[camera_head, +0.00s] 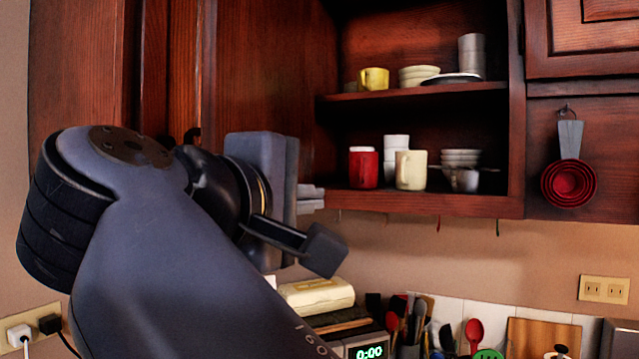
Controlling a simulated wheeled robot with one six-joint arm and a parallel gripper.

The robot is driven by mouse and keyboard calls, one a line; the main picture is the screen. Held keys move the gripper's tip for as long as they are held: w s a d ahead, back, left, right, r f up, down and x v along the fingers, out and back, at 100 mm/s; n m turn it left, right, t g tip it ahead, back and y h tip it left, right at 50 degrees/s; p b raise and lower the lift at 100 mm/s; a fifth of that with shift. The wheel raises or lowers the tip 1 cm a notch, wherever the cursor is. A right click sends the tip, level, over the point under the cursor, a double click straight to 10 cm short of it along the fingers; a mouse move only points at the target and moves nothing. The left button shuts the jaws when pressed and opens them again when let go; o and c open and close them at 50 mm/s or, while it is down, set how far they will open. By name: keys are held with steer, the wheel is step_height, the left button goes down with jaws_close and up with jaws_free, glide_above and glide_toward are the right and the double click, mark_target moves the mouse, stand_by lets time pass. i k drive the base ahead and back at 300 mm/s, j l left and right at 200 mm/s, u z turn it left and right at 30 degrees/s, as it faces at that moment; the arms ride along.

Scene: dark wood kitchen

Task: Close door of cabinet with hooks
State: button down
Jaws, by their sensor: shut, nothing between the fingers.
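The dark red wood cabinet (420,205) stands open, with its two inner shelves showing. Small hooks (438,223) hang from its underside. A tall wood panel (265,75) at the cabinet's left looks like its door, swung wide open; my arm covers its lower part. My gripper (311,197) is shut and empty, with its grey fingertips near the cabinet's lower left corner. It overlaps the panel in the picture; I cannot tell whether it touches it.
The shelves hold a yellow cup (374,79), stacked bowls (418,74), a red canister (363,168) and a cream mug (411,170). Red measuring cups (569,185) hang at the right. Utensils (473,333) and a cream box (317,294) stand below. The space before the shelves looks clear.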

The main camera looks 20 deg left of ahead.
mark_target(256, 55)
steer(key=i+l+u, duration=0.1)
steer(key=u, duration=2)
steer(key=i+l+z, duration=0.15)
steer(key=z, duration=0.3)
steer(key=i+l+z, duration=0.15)
steer(key=z, duration=0.3)
